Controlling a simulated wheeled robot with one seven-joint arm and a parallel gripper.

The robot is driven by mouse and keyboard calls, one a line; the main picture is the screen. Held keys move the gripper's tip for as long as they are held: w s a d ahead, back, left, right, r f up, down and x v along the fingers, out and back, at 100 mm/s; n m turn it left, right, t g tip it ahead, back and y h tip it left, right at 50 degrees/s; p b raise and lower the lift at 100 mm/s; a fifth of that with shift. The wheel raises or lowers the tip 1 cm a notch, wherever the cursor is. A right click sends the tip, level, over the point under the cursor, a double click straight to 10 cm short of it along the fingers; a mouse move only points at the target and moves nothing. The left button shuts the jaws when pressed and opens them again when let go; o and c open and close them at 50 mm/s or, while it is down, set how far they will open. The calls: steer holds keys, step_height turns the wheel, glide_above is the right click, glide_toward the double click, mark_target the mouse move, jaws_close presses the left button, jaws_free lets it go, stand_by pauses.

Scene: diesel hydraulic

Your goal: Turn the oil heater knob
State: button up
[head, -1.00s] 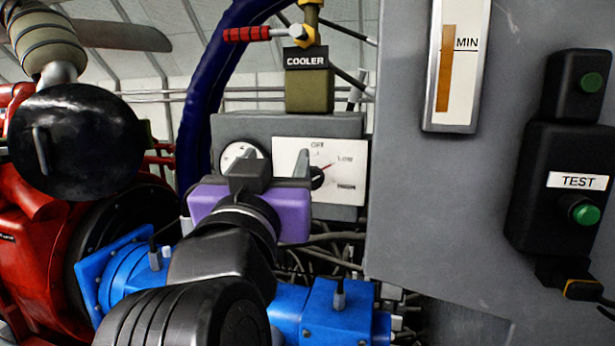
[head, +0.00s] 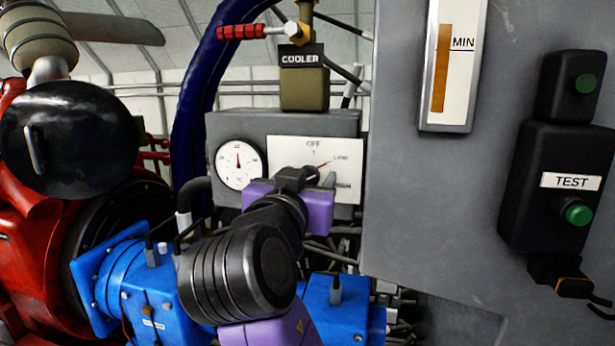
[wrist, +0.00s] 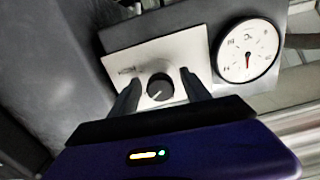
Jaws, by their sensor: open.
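The black round oil heater knob (wrist: 160,87) sits on a white plate (wrist: 190,45), with a pale line on its face, in the wrist view. My gripper (wrist: 162,80) is open, with one dark finger on each side of the knob in that picture. I cannot tell whether the fingertips reach past its face; gaps show on both sides. In the head view my purple gripper (head: 310,180) is in front of the white plate (head: 290,150) and hides the knob.
A round gauge (head: 238,165) is left of the plate on the same grey box (head: 222,125). The COOLER valve (head: 304,88) with a red handle is above. A large grey panel (head: 430,210) stands close on the right. A blue hose (head: 195,110) and blue machinery (head: 105,265) are left.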

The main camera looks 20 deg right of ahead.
jaws_close()
stand_by(0.3)
steer(key=shift+r+n+p, duration=0.1)
steer(key=shift+n+p, duration=0.2)
steer(key=shift+p, duration=0.05)
steer(key=shift+n+p, duration=0.85)
steer(key=shift+n, duration=0.15)
steer(key=n+p, duration=0.4)
steer(key=shift+d+r+n, duration=0.1)
steer(key=shift+r+n, duration=0.05)
steer(key=shift+n, duration=0.15)
steer(key=n+p, duration=0.3)
steer(key=shift+n+p, duration=0.65)
steer(key=shift+n, duration=0.15)
